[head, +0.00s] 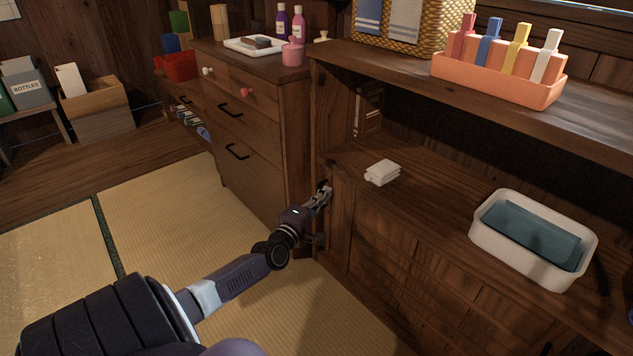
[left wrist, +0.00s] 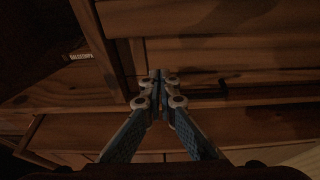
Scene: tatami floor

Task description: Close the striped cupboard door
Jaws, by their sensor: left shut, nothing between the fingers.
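The wooden cupboard (head: 400,245) stands at the right under the open shelf. Its lower front shows plank lines, but I cannot clearly make out a striped door or how far one stands open. My left gripper (head: 326,190) is shut and empty at the cupboard's left front edge, by a narrow upright wooden panel. Whether it touches the panel I cannot tell. In the left wrist view the closed fingertips (left wrist: 158,80) point at dark wooden boards. My right gripper is not in view.
A drawer chest (head: 245,120) stands left of the cupboard. On the cupboard shelf are a white tub (head: 485,240) and a small white stack (head: 382,172). An orange holder (head: 500,82) with coloured pegs stands on top. The tatami floor (head: 160,235) is clear.

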